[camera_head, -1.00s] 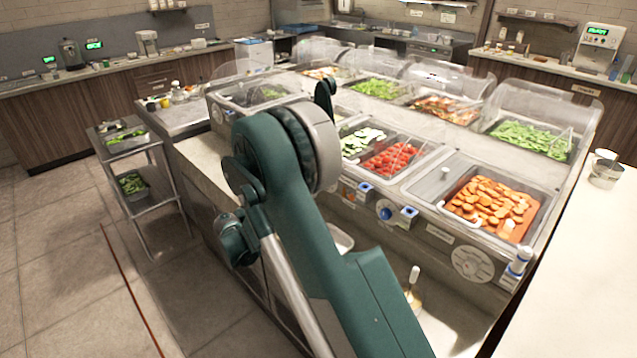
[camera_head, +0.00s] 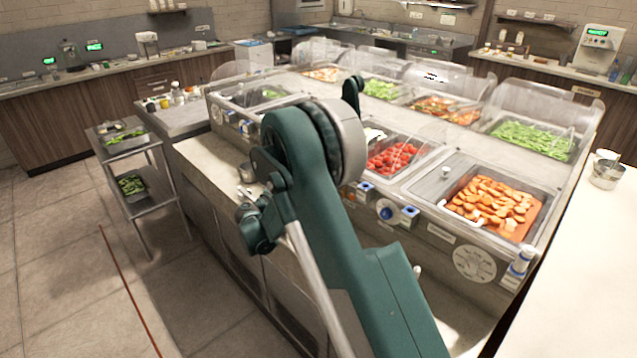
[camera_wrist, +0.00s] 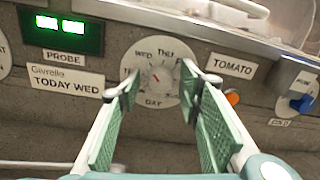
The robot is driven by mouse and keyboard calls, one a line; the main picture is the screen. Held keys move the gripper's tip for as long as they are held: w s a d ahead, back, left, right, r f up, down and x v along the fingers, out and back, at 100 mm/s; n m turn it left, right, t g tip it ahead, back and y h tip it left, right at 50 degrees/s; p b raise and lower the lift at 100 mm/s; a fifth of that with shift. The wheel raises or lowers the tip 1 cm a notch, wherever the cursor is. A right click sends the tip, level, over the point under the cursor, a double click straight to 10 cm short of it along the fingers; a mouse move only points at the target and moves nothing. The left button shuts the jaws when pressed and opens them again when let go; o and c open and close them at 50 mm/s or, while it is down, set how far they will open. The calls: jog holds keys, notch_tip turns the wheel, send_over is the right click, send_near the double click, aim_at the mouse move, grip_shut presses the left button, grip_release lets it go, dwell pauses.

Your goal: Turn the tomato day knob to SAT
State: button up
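The tomato day knob (camera_wrist: 150,62) is a round white dial on the counter's front face in the wrist view. WED and THU show along its top and DAY at its bottom; other letters are partly hidden. A small red pointer at its centre leans up and left, roughly toward WED. A TOMATO label (camera_wrist: 232,66) is right of it. My gripper (camera_wrist: 160,88) is open, with one green-padded finger at each side of the dial's lower half. I cannot tell whether the fingers touch it. In the head view my arm hides the gripper and this knob.
A green PROBE display (camera_wrist: 62,32) and a TODAY WED sign (camera_wrist: 66,82) are left of the dial. An orange button (camera_wrist: 232,98) and a blue knob (camera_wrist: 302,103) are to its right. Tomatoes (camera_head: 393,158) lie in a pan above the front panel in the head view.

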jog(key=c, duration=0.9)
jog(key=shift+m, duration=0.5)
jog(key=m+b, duration=0.1)
jog(key=m, duration=1.1)
jog(key=m+y+b, duration=0.1)
jog(key=m, duration=1.1)
jog(key=shift+s+d+f+m+t, duration=0.2)
jog(key=shift+m+t, duration=0.1)
jog(key=shift+t, duration=0.1)
jog(key=shift+a, duration=0.1)
